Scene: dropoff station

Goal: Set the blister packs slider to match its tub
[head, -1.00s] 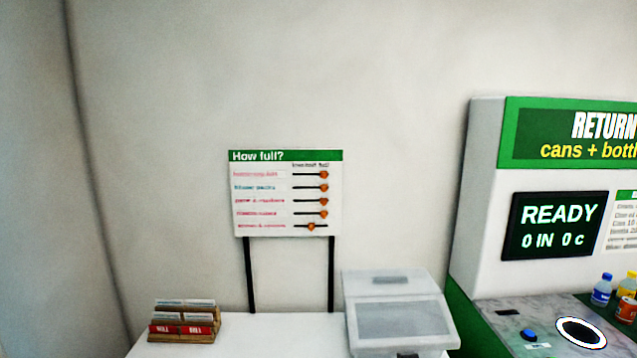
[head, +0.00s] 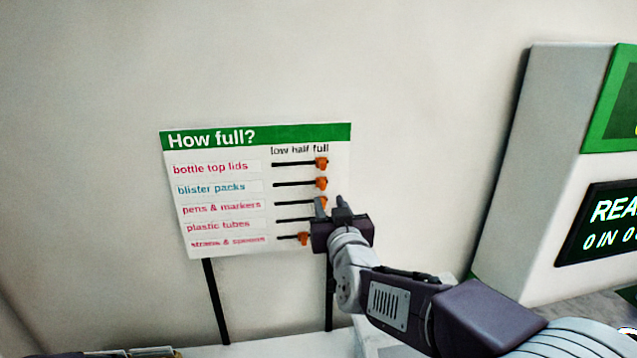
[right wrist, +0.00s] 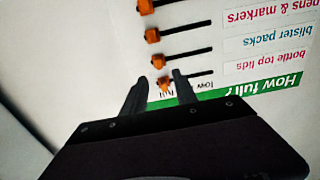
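The white "How full?" board (head: 220,222) carries several sliders with orange knobs. The blister packs knob (head: 321,183) sits at the right, "full" end of its black slot. It also shows in the right wrist view (right wrist: 158,61), where the board appears upside down. My right gripper (head: 330,203) is open, its fingertips just below that knob in the head view, covering part of the pens & markers and plastic tubes rows. In the right wrist view its fingertips (right wrist: 160,82) flank the bottle top lids knob (right wrist: 165,84); contact cannot be told. My left gripper is out of view. No blister packs tub is identifiable.
The bottle top lids knob also stands at "full" in the head view (head: 321,162). The straws & spoons knob (head: 304,239) sits near mid-slot. A return machine (head: 560,150) stands at the right. A white table (head: 250,346) lies below the board; bare wall surrounds it.

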